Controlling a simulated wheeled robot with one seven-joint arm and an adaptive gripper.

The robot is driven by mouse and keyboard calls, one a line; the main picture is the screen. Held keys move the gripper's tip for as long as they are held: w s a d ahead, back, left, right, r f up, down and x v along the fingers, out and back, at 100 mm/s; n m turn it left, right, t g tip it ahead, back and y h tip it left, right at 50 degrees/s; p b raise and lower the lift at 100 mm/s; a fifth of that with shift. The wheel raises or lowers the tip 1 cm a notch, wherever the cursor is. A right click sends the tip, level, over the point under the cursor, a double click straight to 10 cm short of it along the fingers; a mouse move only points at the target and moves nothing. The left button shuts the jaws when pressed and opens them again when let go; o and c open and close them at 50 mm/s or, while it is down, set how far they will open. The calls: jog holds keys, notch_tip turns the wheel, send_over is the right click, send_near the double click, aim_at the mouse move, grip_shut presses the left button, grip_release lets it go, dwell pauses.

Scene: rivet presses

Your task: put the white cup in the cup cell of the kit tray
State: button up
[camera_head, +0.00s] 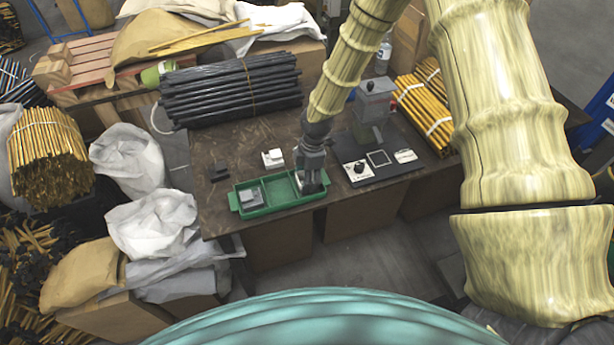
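The green kit tray (280,206) lies near the front edge of the dark table. A grey block-like piece (251,198) sits in its left part.
At right, a dark board (384,172) bears white-marked parts, beside a grey press (372,108). Black rod bundles (230,90) lie at the back.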

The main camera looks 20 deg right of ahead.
jog(key=o, duration=1)
jog(key=shift+r, duration=0.1)
jog(key=r, duration=0.4)
jog(key=d+r+b, duration=0.1)
jog(key=r, duration=0.3)
jog(key=r+b, duration=0.1)
jog(key=r, duration=0.3)
jog(key=shift+d, duration=0.25)
